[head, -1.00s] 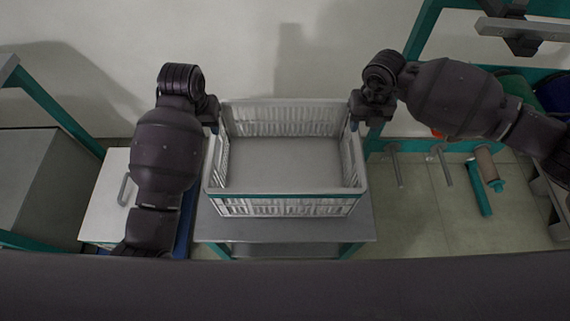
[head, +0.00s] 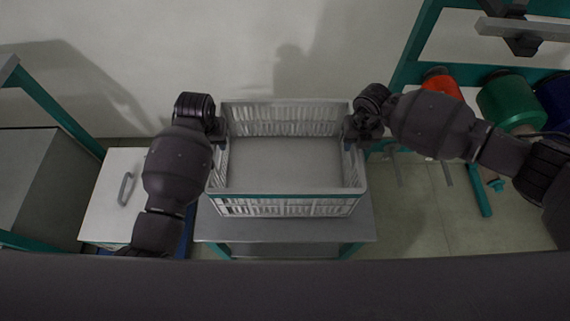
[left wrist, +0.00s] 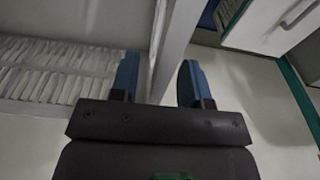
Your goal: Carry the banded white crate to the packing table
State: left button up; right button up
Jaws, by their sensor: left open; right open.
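The white crate (head: 290,191) has slatted side walls and a teal band along its near rim. It stands upright and looks empty on a grey table (head: 215,229) with teal legs. My left gripper (head: 217,138) is at the crate's left wall. In the left wrist view its two open blue fingers (left wrist: 157,78) are on either side of the crate's wall (left wrist: 172,42), not closed on it. My right gripper (head: 351,138) is open at the crate's right wall; its fingertips are mostly hidden by the wrist. I cannot tell which surface is the packing table.
A white cabinet (head: 113,194) with a handle stands to the left, by a grey box (head: 32,180). At right, a teal rack holds a green spool (head: 507,101) and a red spool (head: 441,82).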

pick_arm(q)
grip_shut()
pick_arm(e)
grip_shut()
dwell(1.0)
